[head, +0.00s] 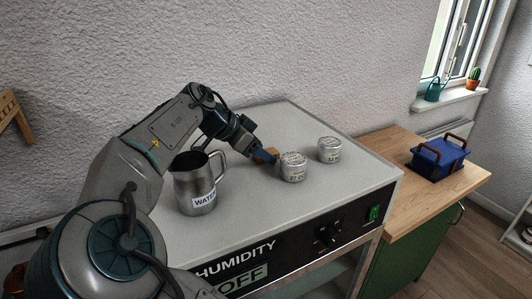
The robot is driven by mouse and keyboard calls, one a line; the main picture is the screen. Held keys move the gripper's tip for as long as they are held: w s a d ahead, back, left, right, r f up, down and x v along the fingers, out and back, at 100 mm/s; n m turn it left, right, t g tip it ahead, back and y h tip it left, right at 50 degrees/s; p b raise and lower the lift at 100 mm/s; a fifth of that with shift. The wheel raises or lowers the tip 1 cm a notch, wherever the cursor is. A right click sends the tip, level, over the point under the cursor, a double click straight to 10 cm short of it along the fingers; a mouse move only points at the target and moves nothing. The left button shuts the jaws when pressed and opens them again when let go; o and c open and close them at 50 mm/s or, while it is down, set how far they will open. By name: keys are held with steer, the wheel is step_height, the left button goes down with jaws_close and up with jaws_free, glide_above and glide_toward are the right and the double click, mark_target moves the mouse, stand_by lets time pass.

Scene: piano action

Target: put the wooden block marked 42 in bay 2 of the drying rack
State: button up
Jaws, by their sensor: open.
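A small brown wooden block (271,151) sits on top of the grey humidity cabinet (300,125), just behind my gripper. No number can be read on it, and it is partly hidden by the gripper. My gripper (266,157) is open, with its blue fingers low over the cabinet top beside the block. I cannot tell whether the fingers touch the block or stand around it. I cannot make out a drying rack or bay 2 for certain; only part of a wooden frame (14,115) shows at the left edge.
A metal pitcher (195,185) labelled WATER stands left. A blue box (438,158) sits on the wooden counter (400,145). The cabinet's back is clear.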

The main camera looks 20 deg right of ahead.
steer(key=c, duration=1.1)
